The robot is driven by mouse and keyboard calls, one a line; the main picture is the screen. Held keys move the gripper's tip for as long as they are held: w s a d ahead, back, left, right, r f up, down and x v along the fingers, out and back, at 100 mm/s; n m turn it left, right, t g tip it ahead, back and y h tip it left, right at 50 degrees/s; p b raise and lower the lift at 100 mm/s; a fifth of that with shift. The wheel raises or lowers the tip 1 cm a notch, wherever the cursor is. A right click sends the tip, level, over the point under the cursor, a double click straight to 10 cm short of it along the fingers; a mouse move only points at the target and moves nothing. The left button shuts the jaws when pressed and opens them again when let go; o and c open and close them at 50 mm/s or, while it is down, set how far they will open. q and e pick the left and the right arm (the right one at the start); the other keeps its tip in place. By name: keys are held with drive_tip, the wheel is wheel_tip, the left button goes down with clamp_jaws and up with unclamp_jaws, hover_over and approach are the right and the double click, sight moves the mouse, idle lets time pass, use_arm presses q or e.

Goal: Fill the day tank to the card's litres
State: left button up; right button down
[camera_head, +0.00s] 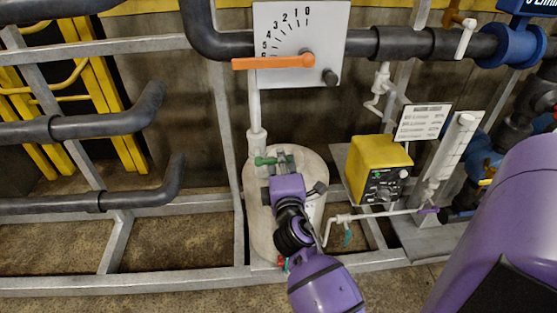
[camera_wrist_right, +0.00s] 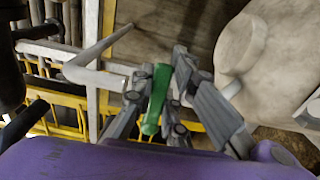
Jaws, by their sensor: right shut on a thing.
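The cream day tank (camera_head: 258,215) stands upright in the frame at the centre of the head view; part of it also shows in the right wrist view (camera_wrist_right: 285,60). My right gripper (camera_head: 278,163) is at the tank's top, shut on a green valve handle (camera_head: 264,160). In the wrist view the handle (camera_wrist_right: 156,98) sits between the fingers (camera_wrist_right: 159,90). My left gripper is out of view.
A yellow box with a dark control panel (camera_head: 380,165) stands right of the tank, beside a clear-looking sight gauge (camera_head: 455,145). Dark pipes (camera_head: 80,127) and grey frame rails (camera_head: 150,280) lie left and in front.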

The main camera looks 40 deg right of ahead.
drive_tip(key=shift+f+m, duration=0.25)
drive_tip(key=shift+m, duration=0.05)
drive_tip(key=c, duration=1.7)
unclamp_jaws()
drive_tip(key=shift+r, duration=0.1)
drive_tip(key=shift+c, duration=0.2)
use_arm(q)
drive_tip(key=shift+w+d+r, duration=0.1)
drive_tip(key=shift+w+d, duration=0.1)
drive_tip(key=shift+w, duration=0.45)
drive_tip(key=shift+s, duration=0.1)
use_arm(e)
drive_tip(key=shift+a, duration=0.1)
drive_tip(key=v, duration=0.7)
drive_tip(key=shift+s, duration=0.25)
